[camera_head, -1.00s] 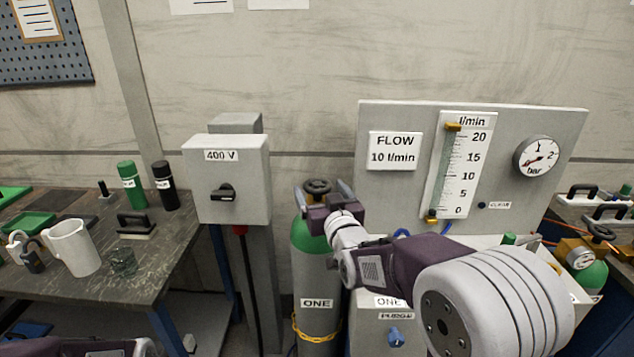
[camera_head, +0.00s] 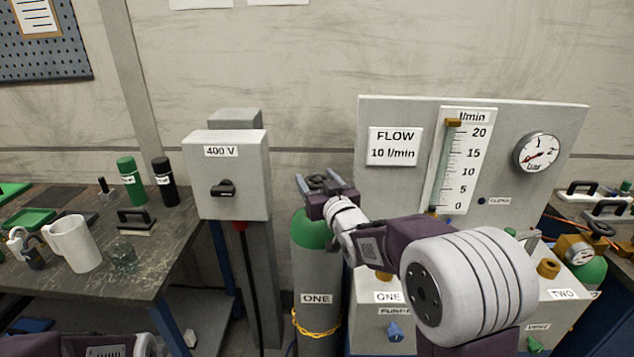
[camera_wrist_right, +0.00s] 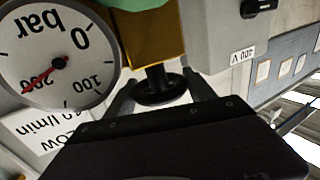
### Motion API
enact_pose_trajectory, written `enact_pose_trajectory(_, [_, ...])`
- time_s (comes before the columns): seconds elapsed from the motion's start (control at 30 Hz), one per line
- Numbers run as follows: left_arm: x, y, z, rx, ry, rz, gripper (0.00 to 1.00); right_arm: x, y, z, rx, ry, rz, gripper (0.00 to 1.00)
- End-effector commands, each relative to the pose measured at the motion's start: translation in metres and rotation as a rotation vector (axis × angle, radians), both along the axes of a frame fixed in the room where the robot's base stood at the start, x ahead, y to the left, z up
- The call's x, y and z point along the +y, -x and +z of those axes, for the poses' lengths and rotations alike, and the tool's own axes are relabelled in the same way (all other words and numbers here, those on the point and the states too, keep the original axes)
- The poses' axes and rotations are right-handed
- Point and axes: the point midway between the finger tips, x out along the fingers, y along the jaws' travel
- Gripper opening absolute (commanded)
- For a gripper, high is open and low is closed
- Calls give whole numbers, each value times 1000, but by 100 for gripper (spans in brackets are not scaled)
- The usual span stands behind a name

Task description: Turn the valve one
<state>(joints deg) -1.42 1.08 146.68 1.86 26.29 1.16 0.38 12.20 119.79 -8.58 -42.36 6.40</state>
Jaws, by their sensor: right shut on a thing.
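The green-topped grey cylinder marked ONE (camera_head: 316,270) stands left of the flow panel. Its valve, a dark handwheel (camera_head: 318,182), is at the top and partly hidden by my right gripper (camera_head: 315,184). In the right wrist view the black handwheel (camera_wrist_right: 160,88) sits on a brass body (camera_wrist_right: 157,36) between the two fingers of my right gripper (camera_wrist_right: 162,95), which is shut on it. A round bar gauge (camera_wrist_right: 55,55) beside it has its red needle near 200. Part of my left arm shows at the bottom left; its gripper is out of view.
A 400 V switch box (camera_head: 226,175) stands close left of the cylinder. The flow panel (camera_head: 480,225) with a scale (camera_head: 462,160) and gauge (camera_head: 537,153) is behind my right arm. A bench (camera_head: 165,245) with a white mug (camera_head: 74,243) is at left.

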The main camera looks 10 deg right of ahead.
Motion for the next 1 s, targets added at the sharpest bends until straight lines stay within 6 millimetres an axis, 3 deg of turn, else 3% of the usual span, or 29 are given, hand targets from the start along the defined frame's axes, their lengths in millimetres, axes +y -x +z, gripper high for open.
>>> enact_pose_trajectory(0.07, [0,0,-5,0,0,0,36,-3,0,1,-8,2,46,23])
enact_pose_trajectory(0.3, [0,0,25,0,0,0,36,-3,-1,8,-3,1,256,23])
enact_pose_trajectory(0.5, [0,0,-15,1,0,0,36,1,0,-3,-16,1,391,23])
enact_pose_trajectory(0.93, [0,0,-17,0,0,0,36,2,1,1,-1,2,422,23])
enact_pose_trajectory(0.97, [0,0,-17,0,0,0,36,2,1,1,-1,2,422,69])
enact_pose_trajectory(1.0, [0,0,-17,0,0,0,36,2,1,1,-1,2,422,80])
